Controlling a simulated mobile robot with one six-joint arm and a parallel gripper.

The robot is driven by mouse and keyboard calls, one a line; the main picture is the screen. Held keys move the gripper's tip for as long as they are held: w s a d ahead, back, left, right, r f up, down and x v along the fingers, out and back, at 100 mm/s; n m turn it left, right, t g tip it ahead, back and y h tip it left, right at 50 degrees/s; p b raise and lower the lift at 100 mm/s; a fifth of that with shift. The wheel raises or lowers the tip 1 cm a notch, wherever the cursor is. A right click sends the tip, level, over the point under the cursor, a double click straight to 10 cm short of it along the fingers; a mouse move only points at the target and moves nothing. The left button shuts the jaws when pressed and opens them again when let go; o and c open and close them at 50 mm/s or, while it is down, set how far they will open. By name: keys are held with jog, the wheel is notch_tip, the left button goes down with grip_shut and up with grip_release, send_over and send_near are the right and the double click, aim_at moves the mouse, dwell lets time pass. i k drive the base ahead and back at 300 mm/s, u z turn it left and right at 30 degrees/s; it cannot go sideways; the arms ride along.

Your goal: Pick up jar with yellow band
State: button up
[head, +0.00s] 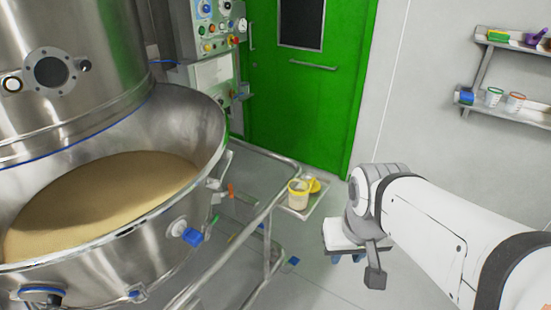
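A small white jar with a yellow band (298,194) stands upright on a pale tray (317,205) beyond the cart rail, near the middle of the head view. A yellow item (314,185) lies just behind and right of it, partly hidden by the jar. My gripper (347,258) hangs at the end of my arm, right of and nearer than the tray, apart from the jar. Bluish tips show under it, but the wrist covers most of it, so its opening is unclear. No held object shows.
A large steel bowl of tan powder (95,205) fills the left, with a tubular rail (262,218) beside the tray. Behind are a green door (305,110) and control panel (215,70). Wall shelves (500,108) at right hold cups with green and orange bands.

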aim_at(298, 188)
jog(key=z, duration=0.05)
jog(key=i, duration=1)
jog(key=u, duration=0.05)
